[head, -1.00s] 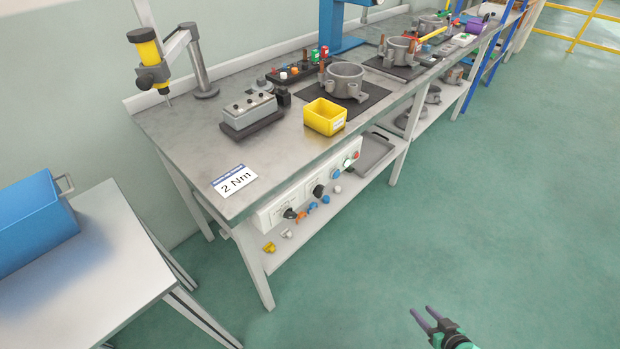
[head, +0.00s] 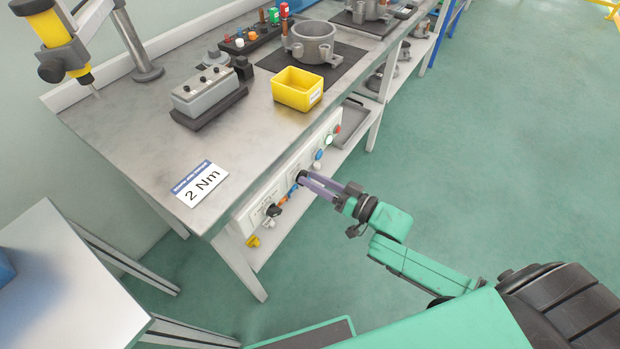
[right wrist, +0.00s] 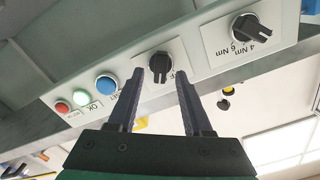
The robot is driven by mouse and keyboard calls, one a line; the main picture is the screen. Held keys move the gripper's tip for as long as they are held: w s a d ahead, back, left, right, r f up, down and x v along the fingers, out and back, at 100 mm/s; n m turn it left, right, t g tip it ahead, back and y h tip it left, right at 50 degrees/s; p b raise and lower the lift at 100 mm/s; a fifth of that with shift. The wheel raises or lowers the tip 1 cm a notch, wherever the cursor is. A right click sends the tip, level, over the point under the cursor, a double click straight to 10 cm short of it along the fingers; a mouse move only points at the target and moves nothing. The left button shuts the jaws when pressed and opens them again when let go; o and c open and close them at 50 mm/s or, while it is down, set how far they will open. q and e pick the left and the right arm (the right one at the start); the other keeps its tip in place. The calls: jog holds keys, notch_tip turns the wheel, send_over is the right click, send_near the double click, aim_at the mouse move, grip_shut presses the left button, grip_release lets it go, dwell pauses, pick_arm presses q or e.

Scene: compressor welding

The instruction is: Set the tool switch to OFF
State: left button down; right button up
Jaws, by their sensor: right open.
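The tool switch is a black rotary knob (right wrist: 160,66) on a white plate in the right wrist view. Part of its lettering, ending in "FF", shows beside it; the rest is hidden by a finger. In the head view the switch (head: 303,177) sits on the white control panel (head: 262,198) under the bench's front edge. My right gripper (head: 312,185) is open at the panel, its two purple-grey fingertips at the switch. In the wrist view the fingers stand on either side of the knob; I cannot tell whether they touch it. My left gripper is out of view.
A second black knob (right wrist: 245,28) marked 4 Nm and 6 Nm is on the same panel. The bench top (head: 235,140) overhangs the panel. The floor in front is clear.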

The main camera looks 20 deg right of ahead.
jog(key=shift+w+a, duration=0.4)
jog(key=shift+w, duration=0.1)
grip_shut()
jog(key=shift+n, duration=0.3)
jog(key=n, duration=0.3)
jog(key=n+p, duration=0.1)
jog(key=n, duration=0.7)
jog(key=shift+s+a, duration=0.3)
jog(key=shift+n, duration=0.3)
